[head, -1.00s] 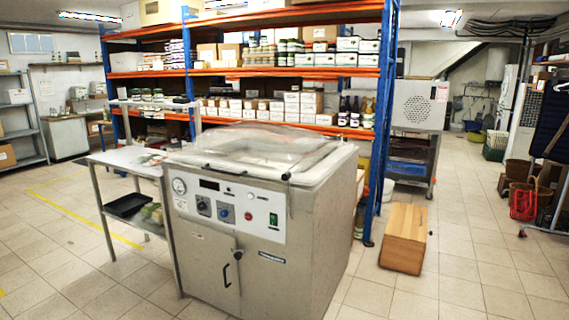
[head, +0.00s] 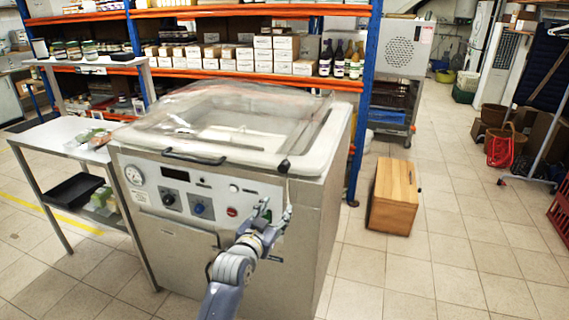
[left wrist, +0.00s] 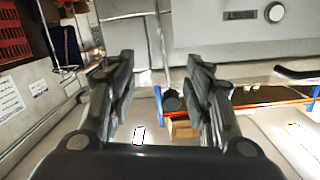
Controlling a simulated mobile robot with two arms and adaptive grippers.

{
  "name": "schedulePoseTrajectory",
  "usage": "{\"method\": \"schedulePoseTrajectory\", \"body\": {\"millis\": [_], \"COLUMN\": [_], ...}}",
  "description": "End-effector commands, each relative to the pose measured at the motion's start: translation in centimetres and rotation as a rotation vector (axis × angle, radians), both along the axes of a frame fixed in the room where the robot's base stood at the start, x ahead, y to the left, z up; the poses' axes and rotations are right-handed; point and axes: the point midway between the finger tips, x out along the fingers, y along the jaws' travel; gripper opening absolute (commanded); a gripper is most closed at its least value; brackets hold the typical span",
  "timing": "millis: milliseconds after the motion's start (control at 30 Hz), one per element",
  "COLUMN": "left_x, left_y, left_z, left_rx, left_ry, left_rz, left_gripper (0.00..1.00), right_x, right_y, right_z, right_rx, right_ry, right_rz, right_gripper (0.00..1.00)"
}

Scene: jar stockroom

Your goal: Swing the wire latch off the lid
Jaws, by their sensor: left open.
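The steel vacuum machine carries a clear domed lid (head: 225,112) with a pale rim, and the lid is down. The wire latch (head: 284,167) has a black knob at the lid's front right edge, and its thin wire hangs down the front. My left gripper (head: 277,209) is open in front of the panel, below the knob. In the left wrist view, the open fingers (left wrist: 163,88) stand either side of the latch wire and its black knob (left wrist: 171,101). I see no clear contact. My right gripper is not in view.
A black lid handle (head: 194,157) sits left of the latch. A steel side table (head: 66,134) stands at the left, and shelving with jars and boxes stands behind. A wooden box (head: 394,196) is on the floor at the right, with clear floor in front.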

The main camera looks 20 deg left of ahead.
Motion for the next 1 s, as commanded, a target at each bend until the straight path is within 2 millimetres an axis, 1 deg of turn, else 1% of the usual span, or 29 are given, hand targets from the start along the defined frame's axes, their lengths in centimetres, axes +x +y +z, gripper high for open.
{"method": "schedulePoseTrajectory", "body": {"millis": [33,100,200,267,367,500,800,1000], "left_x": [0.2,0.1,0.2,0.5,1.4,3.5,8.1,10.1], "left_y": [0.3,0.5,0.7,0.7,0.7,0.6,0.4,0.3], "left_z": [3.2,5.9,8.0,8.3,8.5,8.5,8.5,8.3], "left_rx": [0.001,0.005,0.010,0.010,0.010,0.009,0.010,0.008], "left_ry": [-0.048,-0.091,-0.124,-0.130,-0.132,-0.132,-0.130,-0.131], "left_rz": [0.004,0.006,0.009,0.009,0.009,0.009,0.010,0.009], "left_gripper": [0.46,0.46,0.46,0.46,0.46,0.46,0.46,0.46], "right_x": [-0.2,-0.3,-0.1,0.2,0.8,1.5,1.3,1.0], "right_y": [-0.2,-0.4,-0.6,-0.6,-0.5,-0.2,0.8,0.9], "right_z": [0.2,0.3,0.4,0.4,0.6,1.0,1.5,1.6], "right_rx": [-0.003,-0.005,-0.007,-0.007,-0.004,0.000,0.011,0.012], "right_ry": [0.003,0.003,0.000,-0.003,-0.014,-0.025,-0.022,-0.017], "right_rz": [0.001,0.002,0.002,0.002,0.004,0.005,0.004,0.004], "right_gripper": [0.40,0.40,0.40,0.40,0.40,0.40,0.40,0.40]}}
